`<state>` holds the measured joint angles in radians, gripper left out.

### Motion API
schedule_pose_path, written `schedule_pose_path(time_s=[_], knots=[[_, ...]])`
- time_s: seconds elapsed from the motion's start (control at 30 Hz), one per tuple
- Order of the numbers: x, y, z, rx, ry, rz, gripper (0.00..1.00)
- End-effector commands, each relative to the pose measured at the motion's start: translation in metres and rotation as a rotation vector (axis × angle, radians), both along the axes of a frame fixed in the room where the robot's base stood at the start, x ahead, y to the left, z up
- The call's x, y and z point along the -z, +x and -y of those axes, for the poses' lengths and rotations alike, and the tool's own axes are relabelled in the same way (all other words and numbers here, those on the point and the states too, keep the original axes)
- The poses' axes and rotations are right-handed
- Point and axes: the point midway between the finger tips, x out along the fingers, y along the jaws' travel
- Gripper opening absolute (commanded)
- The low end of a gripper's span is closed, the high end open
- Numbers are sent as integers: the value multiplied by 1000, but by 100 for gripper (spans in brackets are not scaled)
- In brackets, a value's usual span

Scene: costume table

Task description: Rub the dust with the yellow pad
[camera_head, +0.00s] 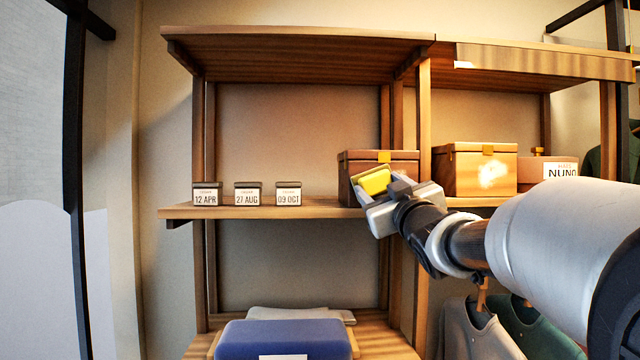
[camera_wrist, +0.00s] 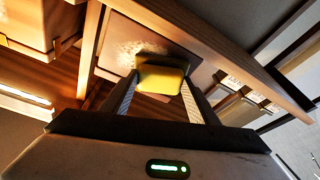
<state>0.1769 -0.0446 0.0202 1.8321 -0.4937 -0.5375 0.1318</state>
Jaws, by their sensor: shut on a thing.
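My gripper (camera_head: 377,186) is shut on the yellow pad (camera_head: 374,180), in front of the darker brown box (camera_head: 404,161) on the middle shelf. In the wrist view the pad (camera_wrist: 162,76) sits between the fingertips, against or just short of a box face. Pale, mottled dust (camera_wrist: 130,50) shows on that face beside the pad; the pad hides part of the face. I cannot tell whether pad and face touch. Another whitish dust patch (camera_head: 493,174) is on the front of the lighter brown box (camera_head: 456,182) to the right.
Three small date boxes, 12 APR (camera_head: 206,195), 27 AUG (camera_head: 248,195) and 09 OCT (camera_head: 288,195), stand left on the shelf (camera_head: 330,208). A post (camera_head: 423,130) divides the bays. A NUNO-labelled box (camera_head: 545,165) is far right. A blue case (camera_head: 280,338) lies below.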

Motion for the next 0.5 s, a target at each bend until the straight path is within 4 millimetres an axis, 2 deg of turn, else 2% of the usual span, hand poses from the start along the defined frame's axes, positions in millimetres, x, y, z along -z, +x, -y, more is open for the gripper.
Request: schedule_pose_path(time_s=[0.27, 0.5], knots=[[0, 0, 12, 2, 0, -2, 36], [-1, 2, 33, 2, -1, -1, 36]])
